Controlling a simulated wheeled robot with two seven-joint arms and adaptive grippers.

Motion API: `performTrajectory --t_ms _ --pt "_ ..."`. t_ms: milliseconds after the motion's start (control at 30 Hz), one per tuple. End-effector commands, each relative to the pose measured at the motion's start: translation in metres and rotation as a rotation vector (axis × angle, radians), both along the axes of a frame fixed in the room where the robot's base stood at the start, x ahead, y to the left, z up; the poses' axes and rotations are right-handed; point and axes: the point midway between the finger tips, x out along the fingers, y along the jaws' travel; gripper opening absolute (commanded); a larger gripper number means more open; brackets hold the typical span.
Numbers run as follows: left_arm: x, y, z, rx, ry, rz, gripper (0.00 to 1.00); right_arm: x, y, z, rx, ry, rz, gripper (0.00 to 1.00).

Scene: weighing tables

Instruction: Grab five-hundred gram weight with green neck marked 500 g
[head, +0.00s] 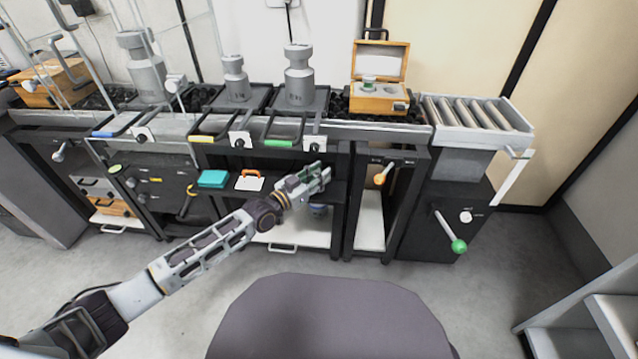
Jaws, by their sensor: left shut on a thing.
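A small weight (369,82) with a green band at its neck stands in the open wooden box (380,105) on the bench at the back, right of centre. Its marking is too small to read. My left gripper (322,176) is in front of the bench, below and left of the box and apart from it. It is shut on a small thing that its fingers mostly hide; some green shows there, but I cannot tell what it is. My right gripper is out of view.
Large grey weights (299,78) stand on dark platforms left of the box. A roller rack (478,113) is to its right. A green-knobbed lever (458,245) sticks out at the right. A teal box (213,179) lies on the shelf. The floor (500,265) at front right is clear.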

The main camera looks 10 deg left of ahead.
Motion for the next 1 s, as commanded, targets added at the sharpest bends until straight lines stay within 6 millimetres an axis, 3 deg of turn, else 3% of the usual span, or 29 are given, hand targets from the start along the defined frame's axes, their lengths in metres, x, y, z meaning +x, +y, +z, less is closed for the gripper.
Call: performTrajectory --t_ms 567,1000 --pt "0.0 0.0 0.005 -0.002 -0.002 0.0 0.0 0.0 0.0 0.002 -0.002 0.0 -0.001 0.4" --pt "0.0 0.0 0.032 -0.003 -0.004 0.0 0.0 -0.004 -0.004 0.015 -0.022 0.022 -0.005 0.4"
